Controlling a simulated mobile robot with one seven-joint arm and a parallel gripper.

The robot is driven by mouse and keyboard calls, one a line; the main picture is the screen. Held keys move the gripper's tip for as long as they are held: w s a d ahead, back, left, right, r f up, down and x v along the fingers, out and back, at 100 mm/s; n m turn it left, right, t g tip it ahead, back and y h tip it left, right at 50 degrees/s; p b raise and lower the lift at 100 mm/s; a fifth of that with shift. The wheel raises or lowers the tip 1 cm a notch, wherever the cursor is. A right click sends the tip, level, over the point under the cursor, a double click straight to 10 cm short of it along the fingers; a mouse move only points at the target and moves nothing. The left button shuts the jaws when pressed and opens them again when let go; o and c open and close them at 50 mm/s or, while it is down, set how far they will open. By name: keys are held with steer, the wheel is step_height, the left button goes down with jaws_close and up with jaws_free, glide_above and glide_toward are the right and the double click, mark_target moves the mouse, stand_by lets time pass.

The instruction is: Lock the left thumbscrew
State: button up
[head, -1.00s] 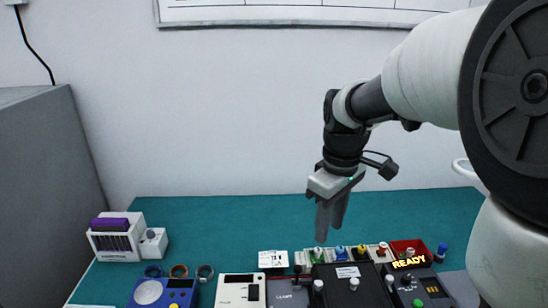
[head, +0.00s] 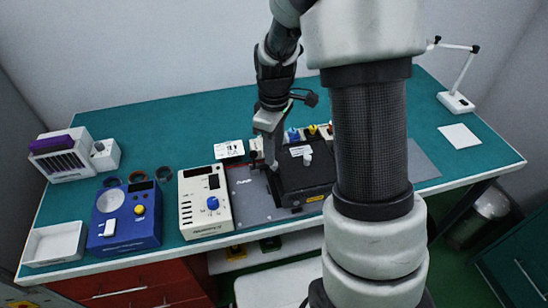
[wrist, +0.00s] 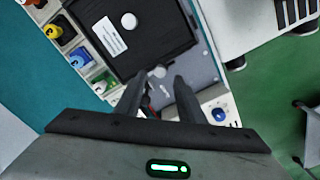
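The black box (head: 305,180) has a white label and a flat lid. A pale round thumbscrew (wrist: 158,72) shows in the wrist view at the box's edge, near and between my fingertips. A second white thumbscrew (wrist: 129,20) stands further along the lid and also shows in the head view (head: 306,158). My gripper (head: 271,166) points down at the left edge of the box. In the wrist view its two fingers (wrist: 160,80) are apart, with the pale thumbscrew between their tips; firm contact is not visible. In the head view the fingers hide that thumbscrew.
A cream unit with a blue knob (head: 206,200) stands left of the box, and a blue meter (head: 125,215) beyond it. Several coloured connectors (wrist: 66,38) line the box's back side. A grey mat (head: 250,205) lies under the box. My arm hides the area to its right.

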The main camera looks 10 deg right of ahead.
steer(key=shift+f, duration=2.1)
jaws_close()
